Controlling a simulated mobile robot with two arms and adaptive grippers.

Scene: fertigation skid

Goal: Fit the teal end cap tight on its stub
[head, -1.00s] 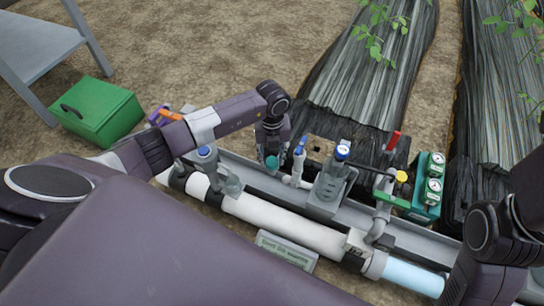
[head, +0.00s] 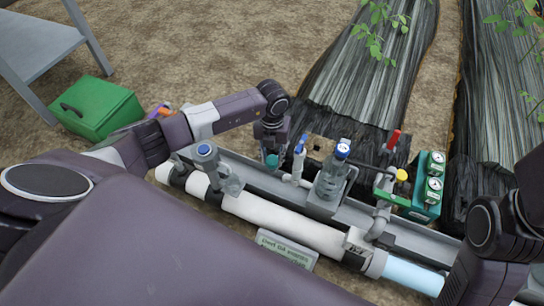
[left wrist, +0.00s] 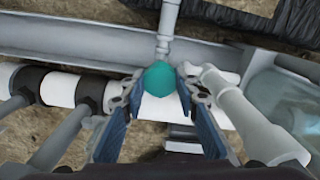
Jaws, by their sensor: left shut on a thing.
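The teal end cap (left wrist: 159,78) sits between the fingertips of my left gripper (left wrist: 158,88) in the left wrist view. The gripper is shut on it. A thin grey pipe stub (left wrist: 164,45) lines up with the cap's far side; cap and pipe look in contact, but how far the cap is on cannot be told. In the head view the cap (head: 271,161) shows small below my left gripper (head: 271,150), at the skid's back side. My right arm shows at the right edge of the head view; its gripper is out of frame.
A blue-handled valve (head: 300,145) stands just right of the cap. A clear bottle-like filter (head: 332,178) and a green gauge block (head: 428,190) are farther right. A white main pipe (head: 280,222) runs in front. A green box (head: 98,108) lies at the left.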

